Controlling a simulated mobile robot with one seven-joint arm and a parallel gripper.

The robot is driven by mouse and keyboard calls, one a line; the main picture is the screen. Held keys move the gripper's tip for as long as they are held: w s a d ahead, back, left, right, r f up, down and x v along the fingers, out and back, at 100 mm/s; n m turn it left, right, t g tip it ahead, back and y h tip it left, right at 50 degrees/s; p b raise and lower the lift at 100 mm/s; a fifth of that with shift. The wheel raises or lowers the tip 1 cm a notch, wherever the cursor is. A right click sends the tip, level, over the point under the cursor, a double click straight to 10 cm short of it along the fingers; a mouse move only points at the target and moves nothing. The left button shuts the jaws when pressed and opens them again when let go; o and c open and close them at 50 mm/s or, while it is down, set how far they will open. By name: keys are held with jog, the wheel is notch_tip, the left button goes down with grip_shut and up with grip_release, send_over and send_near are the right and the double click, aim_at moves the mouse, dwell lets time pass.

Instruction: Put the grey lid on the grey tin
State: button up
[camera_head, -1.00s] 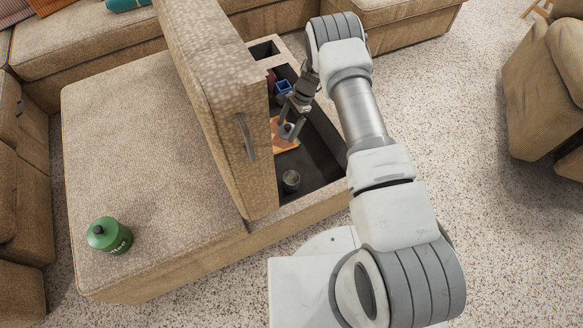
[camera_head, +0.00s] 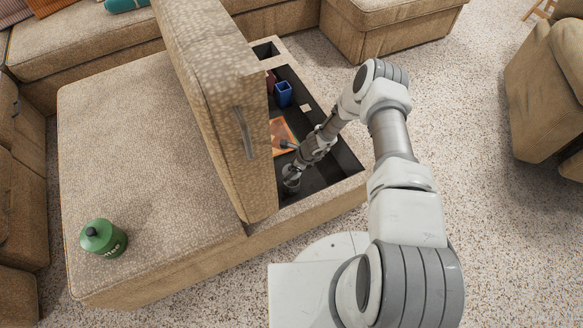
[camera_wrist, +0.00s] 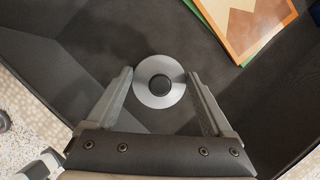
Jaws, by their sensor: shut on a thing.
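The grey lid (camera_wrist: 146,94), a round disc with a dark knob, sits between the fingertips of my gripper (camera_wrist: 160,78) in the wrist view. My gripper is shut on it. In the head view my gripper (camera_head: 292,168) is low inside the sofa's storage box, right at the grey tin (camera_head: 290,186). The tin stands on the dark floor of the box near its front end. In the wrist view the lid hides the tin. I cannot tell whether the lid touches the tin's rim or is just above it.
The raised cushion (camera_head: 222,110) stands close on the left of the storage box (camera_head: 340,172). An orange book (camera_head: 279,134) and a blue container (camera_head: 283,93) lie farther back inside. A green bottle (camera_head: 103,238) stands on the seat at left.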

notch_tip(320, 180, down, 4)
jog(key=shift+r+b, duration=0.1)
jog(key=shift+b, duration=1.05)
jog(key=shift+f, duration=0.75)
jog(key=shift+f, duration=0.3)
jog(key=o, duration=1.1)
jog(key=shift+r+p, duration=2.8)
jog(key=shift+r, duration=0.75)
